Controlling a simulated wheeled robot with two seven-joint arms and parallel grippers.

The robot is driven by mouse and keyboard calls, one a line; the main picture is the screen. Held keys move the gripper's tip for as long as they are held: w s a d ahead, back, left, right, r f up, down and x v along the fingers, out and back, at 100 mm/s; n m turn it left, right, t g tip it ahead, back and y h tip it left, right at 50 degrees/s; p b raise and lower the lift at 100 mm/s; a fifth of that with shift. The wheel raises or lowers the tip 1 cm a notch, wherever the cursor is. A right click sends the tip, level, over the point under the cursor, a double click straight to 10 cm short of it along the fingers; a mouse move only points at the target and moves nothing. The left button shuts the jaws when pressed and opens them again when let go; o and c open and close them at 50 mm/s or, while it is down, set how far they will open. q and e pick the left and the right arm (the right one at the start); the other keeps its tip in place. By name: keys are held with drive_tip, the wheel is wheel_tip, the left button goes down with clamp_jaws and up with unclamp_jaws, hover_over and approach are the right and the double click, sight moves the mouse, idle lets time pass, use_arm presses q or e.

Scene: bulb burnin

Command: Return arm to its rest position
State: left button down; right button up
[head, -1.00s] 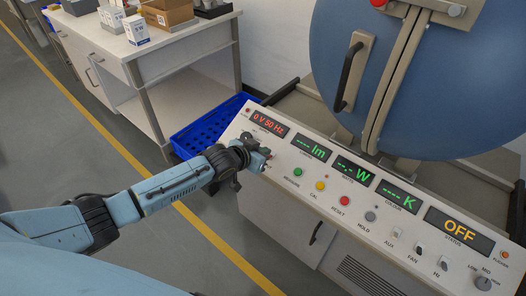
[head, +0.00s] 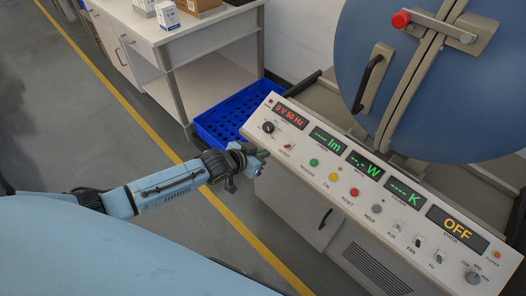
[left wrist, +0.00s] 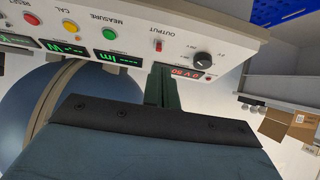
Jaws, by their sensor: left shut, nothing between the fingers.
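My left gripper (head: 257,160) is shut and empty in the head view, just in front of the left end of the control panel (head: 404,190). The displays read 0 V 50 Hz and OFF, with dashes on the lm, W and K displays. My right gripper is not in view.
A blue sphere (head: 440,95) with a latch and red knob (head: 400,20) stands behind the panel. A blue crate (head: 235,112) sits on the floor beside a white workbench (head: 190,35) with boxes. The floor left of the panel is clear.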

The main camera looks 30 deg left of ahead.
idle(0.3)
use_arm(q)
drive_tip(key=s+a+f+n+g+y, duration=0.1)
drive_tip(key=s+a+f+g+y, duration=0.1)
drive_tip(key=s+f, duration=0.7)
drive_tip(key=s+a+f+g+y, duration=0.1)
drive_tip(key=s+a+f+g, duration=0.15)
drive_tip(key=s+f, duration=0.7)
drive_tip(key=s+d+f+g, duration=0.1)
drive_tip(key=s+f, duration=0.3)
drive_tip(key=s, duration=0.5)
drive_tip(key=s+d+f+g, duration=0.1)
drive_tip(key=s+f, duration=0.4)
drive_tip(key=s, duration=0.5)
drive_tip(key=s+d+f+g+y, duration=0.1)
drive_tip(key=s+f+g, duration=0.2)
drive_tip(key=s, duration=0.6)
wheel_tip(320, 180, down, 2)
drive_tip(key=shift+s+f+n, duration=0.1)
drive_tip(key=shift+s+n, duration=0.2)
drive_tip(key=shift+s, duration=0.1)
drive_tip(key=shift+w+g, duration=0.1)
drive_tip(key=shift+g, duration=0.15)
